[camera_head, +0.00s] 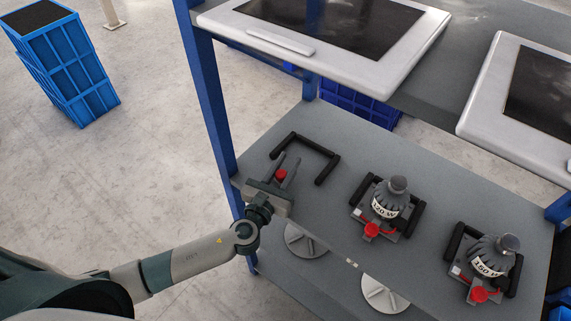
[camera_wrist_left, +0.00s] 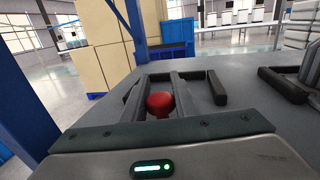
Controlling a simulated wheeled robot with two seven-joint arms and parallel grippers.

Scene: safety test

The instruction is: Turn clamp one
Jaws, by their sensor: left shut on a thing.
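The clamp at the left end of the lower shelf has a black U-shaped frame (camera_head: 327,166) and a red knob (camera_head: 281,175). No lamp stands in this frame. My left gripper (camera_head: 290,161) reaches in from the left, with its two fingers on either side of the red knob and shut on it. In the left wrist view the red knob (camera_wrist_left: 160,103) sits between the fingers, and part of the black frame (camera_wrist_left: 217,88) shows to the right. The knob's base is hidden. My right gripper is not in view.
Two more fixtures to the right hold lamps (camera_head: 391,197) (camera_head: 492,257) and have red knobs (camera_head: 372,230) (camera_head: 479,295). Grey discs (camera_head: 306,240) lie below the shelf's front edge. A blue post (camera_head: 208,100) rises beside my arm. White-framed panels (camera_head: 330,45) overhang the shelf.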

